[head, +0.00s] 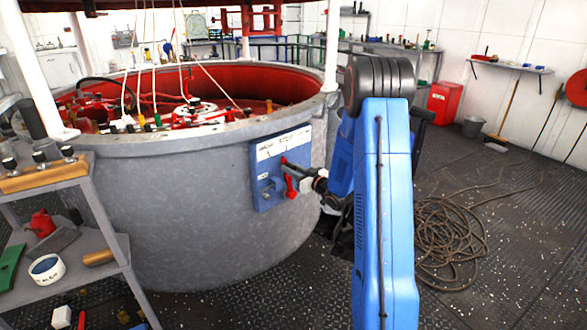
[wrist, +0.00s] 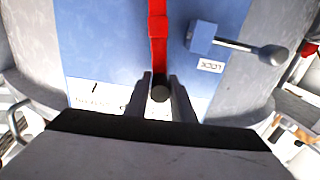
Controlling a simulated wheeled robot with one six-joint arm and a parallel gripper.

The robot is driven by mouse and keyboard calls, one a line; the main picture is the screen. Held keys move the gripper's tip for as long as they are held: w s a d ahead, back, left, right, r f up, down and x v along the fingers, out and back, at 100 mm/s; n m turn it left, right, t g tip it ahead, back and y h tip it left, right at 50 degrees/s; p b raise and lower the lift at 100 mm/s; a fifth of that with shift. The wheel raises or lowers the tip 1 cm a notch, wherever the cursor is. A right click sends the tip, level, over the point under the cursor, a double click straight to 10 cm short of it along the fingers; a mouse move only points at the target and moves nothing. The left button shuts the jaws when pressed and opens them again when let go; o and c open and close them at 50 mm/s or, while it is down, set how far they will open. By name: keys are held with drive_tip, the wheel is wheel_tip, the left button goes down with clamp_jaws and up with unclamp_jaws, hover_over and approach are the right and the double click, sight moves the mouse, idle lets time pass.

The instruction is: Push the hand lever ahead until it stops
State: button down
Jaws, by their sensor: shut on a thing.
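The hand lever (wrist: 158,45) is a red bar with a dark round end, standing out from a blue panel (wrist: 105,40). In the wrist view my gripper (wrist: 160,80) has one finger on each side of the lever's dark end and is shut on it. In the head view the blue panel (head: 267,187) is fixed to the outside of a round grey tank (head: 185,215). My gripper (head: 308,180) is at the panel's right side, next to red parts. My arm hides some of the space behind it.
A small blue block with a grey ball-ended handle (wrist: 250,46) sits on the panel beside the lever, near a small label (wrist: 210,66). A loaded shelf cart (head: 105,235) stands at the left. A coiled hose (head: 440,238) lies on the floor at the right.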

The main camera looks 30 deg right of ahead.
drive_tip(key=shift+s+a+f, duration=0.1)
drive_tip(key=shift+a+f, duration=0.05)
drive_tip(key=shift+a, duration=0.1)
drive_tip(key=c, duration=1.6)
unclamp_jaws()
drive_tip(key=shift+o, duration=0.2)
drive_tip(key=shift+s+d, duration=0.1)
drive_tip(key=shift+s, duration=0.05)
drive_tip(key=v, duration=1.7)
